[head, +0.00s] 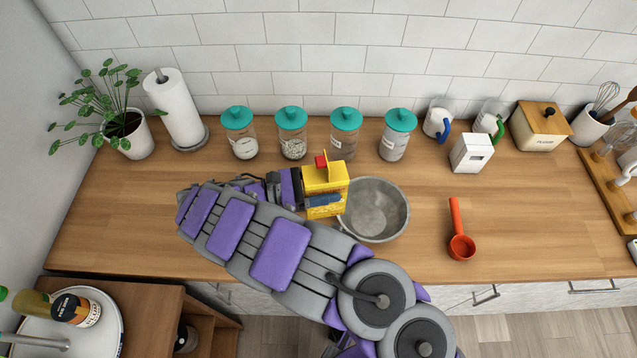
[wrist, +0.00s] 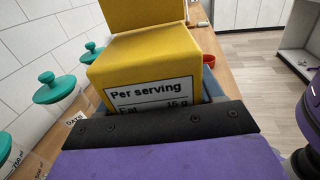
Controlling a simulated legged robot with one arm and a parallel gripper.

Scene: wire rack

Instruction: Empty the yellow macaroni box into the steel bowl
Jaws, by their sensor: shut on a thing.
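The yellow macaroni box (head: 328,177) is upright in my gripper (head: 308,190), with its top flap standing open. It is beside the left rim of the steel bowl (head: 384,212) and seems to overlap it in the head view. My gripper is shut on the box from the left. In the wrist view the box (wrist: 150,65) fills the middle, with a "Per serving" label facing me. The bowl stands on the wooden counter; the part of its inside that shows looks empty. The bowl is hidden in the wrist view, and the inside of the box cannot be seen.
Several teal-lidded jars (head: 291,140) stand behind along the wall. A red scoop (head: 461,247) lies right of the bowl. Counter between bowl and scoop is clear.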

